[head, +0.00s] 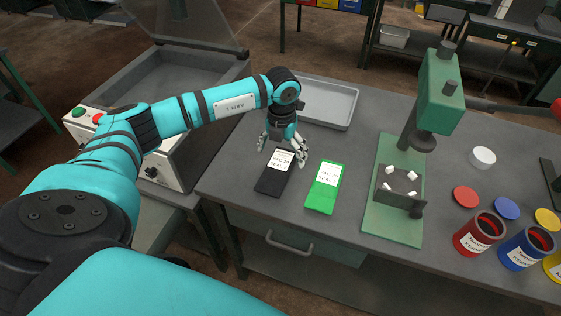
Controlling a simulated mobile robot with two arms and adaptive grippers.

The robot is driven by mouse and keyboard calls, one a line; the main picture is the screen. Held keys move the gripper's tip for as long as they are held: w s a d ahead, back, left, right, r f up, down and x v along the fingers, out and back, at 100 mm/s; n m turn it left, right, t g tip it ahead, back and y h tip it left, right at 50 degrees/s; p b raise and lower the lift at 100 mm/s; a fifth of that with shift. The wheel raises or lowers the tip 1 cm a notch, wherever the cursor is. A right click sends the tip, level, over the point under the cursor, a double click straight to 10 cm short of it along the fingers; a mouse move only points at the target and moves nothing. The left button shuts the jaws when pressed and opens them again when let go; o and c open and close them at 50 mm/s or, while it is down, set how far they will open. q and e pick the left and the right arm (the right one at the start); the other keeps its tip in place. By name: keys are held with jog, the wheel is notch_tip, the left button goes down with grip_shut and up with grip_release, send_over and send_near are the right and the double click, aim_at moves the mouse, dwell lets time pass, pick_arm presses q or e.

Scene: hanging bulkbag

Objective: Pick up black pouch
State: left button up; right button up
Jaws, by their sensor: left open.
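The black pouch (271,181) lies flat on the grey bench with a white label on its upper part. A green pouch (324,188) with a white label lies just to its right. My left gripper (281,150) is open, with its fingers spread at the far end of the black pouch, one finger to each side of the label. Whether the fingers touch the pouch or the bench cannot be told. My right gripper is not in view.
A grey tray (329,104) sits behind the gripper. A green press (397,185) stands to the right. Red (479,234) and blue (524,248) cans and loose lids are at the far right. A chamber machine (165,95) stands left. The bench's front edge is close to the pouches.

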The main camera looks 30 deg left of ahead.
aim_at(281, 161)
pick_arm(q)
notch_tip(281, 161, down, 4)
jog(key=shift+a+f+p, duration=0.1)
jog(key=shift+a+p, duration=0.05)
jog(key=shift+p, duration=0.4)
jog(key=c, duration=1.4)
jog(key=shift+o, duration=0.2)
